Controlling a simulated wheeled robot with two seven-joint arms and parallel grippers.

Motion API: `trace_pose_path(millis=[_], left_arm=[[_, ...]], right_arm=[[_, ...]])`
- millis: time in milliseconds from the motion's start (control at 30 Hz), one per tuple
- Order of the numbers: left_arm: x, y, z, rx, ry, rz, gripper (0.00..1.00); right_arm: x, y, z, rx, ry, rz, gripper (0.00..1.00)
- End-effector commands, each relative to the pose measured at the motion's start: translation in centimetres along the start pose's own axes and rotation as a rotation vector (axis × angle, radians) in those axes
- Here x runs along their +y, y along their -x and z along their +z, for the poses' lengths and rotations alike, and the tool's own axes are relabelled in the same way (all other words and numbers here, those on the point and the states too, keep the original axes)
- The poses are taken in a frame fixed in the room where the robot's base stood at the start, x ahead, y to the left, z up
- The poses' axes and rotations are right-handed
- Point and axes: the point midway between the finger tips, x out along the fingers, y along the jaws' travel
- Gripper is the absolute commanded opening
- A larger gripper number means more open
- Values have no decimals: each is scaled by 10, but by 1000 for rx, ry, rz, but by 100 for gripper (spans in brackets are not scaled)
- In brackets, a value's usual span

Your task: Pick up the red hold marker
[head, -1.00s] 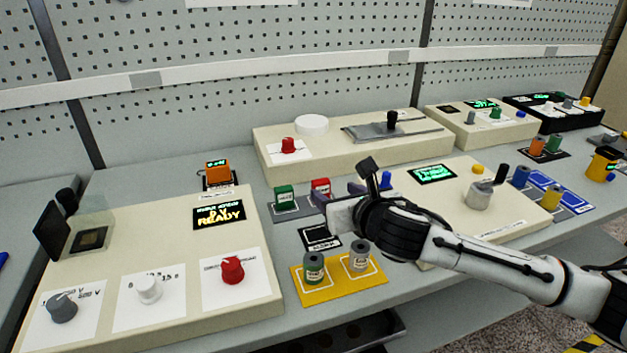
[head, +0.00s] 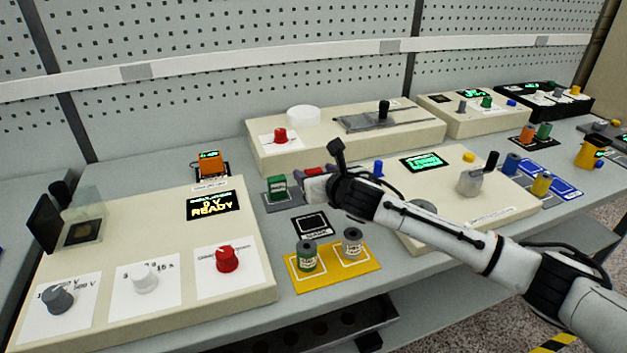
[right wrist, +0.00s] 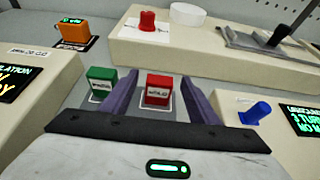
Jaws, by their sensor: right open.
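The red hold marker (right wrist: 158,92) stands upright on its pad in the right wrist view, its white label facing me. In the head view only the top of the red hold marker (head: 314,171) shows behind my right gripper (head: 317,186). My right gripper (right wrist: 160,80) is open, with one purple finger on each side of the red marker. Whether a finger touches it I cannot tell. A green marker (right wrist: 101,85) stands just left of the left finger, and also shows in the head view (head: 277,187). My left gripper is not in view.
A cream console with a red knob (head: 280,136) stands behind the markers. Another console with a READY display (head: 211,206) is at left. A yellow mat (head: 330,276) with two spools lies in front, near a black-framed pad (head: 310,225). A blue peg (right wrist: 255,113) stands at right.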

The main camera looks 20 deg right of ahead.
Motion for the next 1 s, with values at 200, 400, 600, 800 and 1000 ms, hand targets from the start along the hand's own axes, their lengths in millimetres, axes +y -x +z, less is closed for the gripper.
trace_pose_path(millis=[200, 400, 600, 800, 1000], left_arm=[[0, 0, -1, 2, 0, 0, 0], [0, 0, 0, 0, 0, 0, 0], [0, 2, 3, -5, 1, 0, 0], [1, 4, 1, -7, 2, 0, 0], [1, 7, -1, -7, 2, 0, 0]], right_arm=[[0, 0, 0, -1, -1, 0, 40], [0, 0, 0, -1, -1, 0, 11], [0, 1, 1, -1, -1, 0, 11], [0, 10, 25, -6, -1, 0, 11], [0, 26, 63, -7, -1, 1, 11]])
